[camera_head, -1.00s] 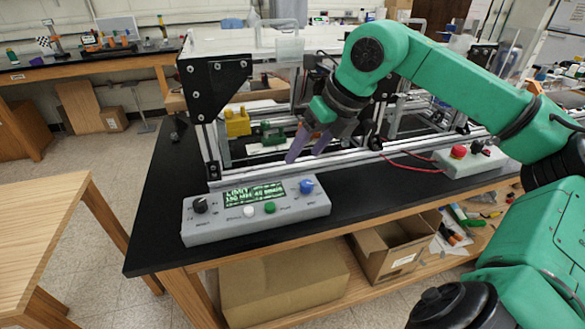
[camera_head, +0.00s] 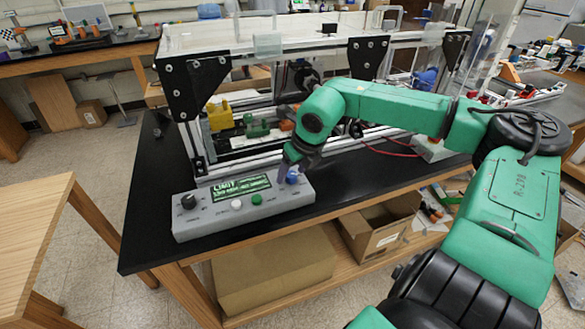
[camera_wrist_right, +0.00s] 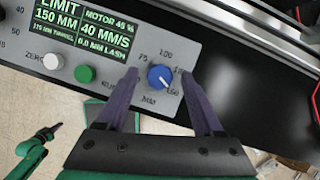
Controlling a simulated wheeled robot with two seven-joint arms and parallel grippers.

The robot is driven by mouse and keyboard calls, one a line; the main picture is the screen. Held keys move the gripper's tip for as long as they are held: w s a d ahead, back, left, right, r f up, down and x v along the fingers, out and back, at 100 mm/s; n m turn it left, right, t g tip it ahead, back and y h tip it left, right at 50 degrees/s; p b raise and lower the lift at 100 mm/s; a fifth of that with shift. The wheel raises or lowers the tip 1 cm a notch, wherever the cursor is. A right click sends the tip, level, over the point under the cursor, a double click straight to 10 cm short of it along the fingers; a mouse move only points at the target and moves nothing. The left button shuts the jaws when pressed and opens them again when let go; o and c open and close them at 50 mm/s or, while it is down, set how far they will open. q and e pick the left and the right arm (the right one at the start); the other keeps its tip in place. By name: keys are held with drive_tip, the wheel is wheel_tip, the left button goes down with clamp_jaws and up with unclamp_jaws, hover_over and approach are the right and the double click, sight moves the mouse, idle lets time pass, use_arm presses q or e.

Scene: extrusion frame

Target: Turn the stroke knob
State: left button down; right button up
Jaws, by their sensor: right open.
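The blue knob (camera_head: 292,176) sits at the right end of the grey control box (camera_head: 225,222). In the right wrist view the blue knob (camera_wrist_right: 160,77) has a white pointer mark toward the lower right, near 150 on an MM scale. My right gripper (camera_head: 289,164) is at the knob, open. In the wrist view its purple fingers (camera_wrist_right: 158,74) stand on either side of the knob, with gaps between. The green display (camera_wrist_right: 95,28) reads LIMIT 150 MM and 40 MM/S. A green and dark limb (camera_wrist_right: 38,143), apparently my left arm, shows at lower left, its jaws unclear.
The box also has a black knob (camera_head: 188,201), a white button (camera_head: 236,205) and a green button (camera_head: 257,199). The metal extrusion frame (camera_head: 196,100) stands just behind it on the black bench (camera_head: 150,225). Cardboard boxes (camera_head: 270,272) lie below.

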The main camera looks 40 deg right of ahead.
drive_tip(key=shift+w+f, duration=0.1)
clamp_jaws()
